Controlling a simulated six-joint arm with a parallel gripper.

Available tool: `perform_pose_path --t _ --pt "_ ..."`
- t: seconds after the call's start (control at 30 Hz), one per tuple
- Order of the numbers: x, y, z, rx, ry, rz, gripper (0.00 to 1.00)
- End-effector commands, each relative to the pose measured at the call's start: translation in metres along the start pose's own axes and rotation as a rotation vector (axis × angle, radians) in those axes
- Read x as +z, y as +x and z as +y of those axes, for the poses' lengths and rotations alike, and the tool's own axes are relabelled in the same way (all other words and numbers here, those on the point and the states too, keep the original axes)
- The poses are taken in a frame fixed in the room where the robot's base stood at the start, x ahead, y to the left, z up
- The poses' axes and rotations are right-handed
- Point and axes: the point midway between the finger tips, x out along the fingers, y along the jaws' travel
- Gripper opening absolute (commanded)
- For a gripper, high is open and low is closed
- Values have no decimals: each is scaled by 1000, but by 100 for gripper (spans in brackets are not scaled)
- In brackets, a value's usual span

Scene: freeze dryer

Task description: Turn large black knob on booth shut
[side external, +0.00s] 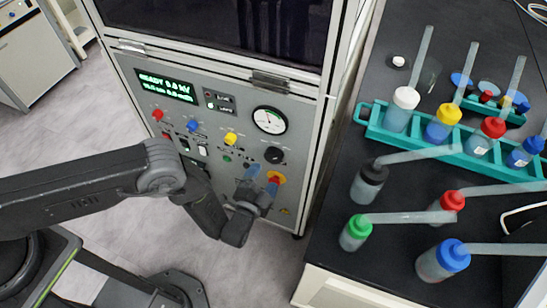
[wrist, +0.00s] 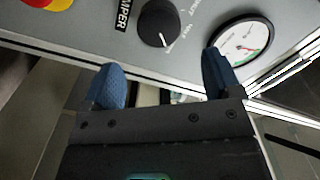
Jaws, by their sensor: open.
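The large black knob (side external: 274,155) sits on the lower right of the booth's grey front panel, below the round gauge. In the wrist view the knob (wrist: 157,24) shows a white pointer line and lies beyond the fingertips, roughly between them. My gripper (side external: 262,179) is in front of the panel, just below the knob in the side view. In the wrist view my gripper (wrist: 161,77) has its two blue fingers spread apart with nothing between them. The fingers do not touch the knob.
A red-and-yellow button (wrist: 48,4) is left of the knob. The gauge (wrist: 242,41) is close beyond the right finger. Other coloured knobs (side external: 192,126) fill the panel's left. A black bench (side external: 320,245) with several wash bottles and a teal rack (side external: 375,131) stands right.

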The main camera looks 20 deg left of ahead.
Motion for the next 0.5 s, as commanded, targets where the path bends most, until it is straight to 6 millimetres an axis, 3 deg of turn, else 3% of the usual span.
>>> perform_pose_path --t 0.2,0.5 --pt "1 45 0 -2 -2 -1 84" --pt "0 77 0 0 0 -1 84"
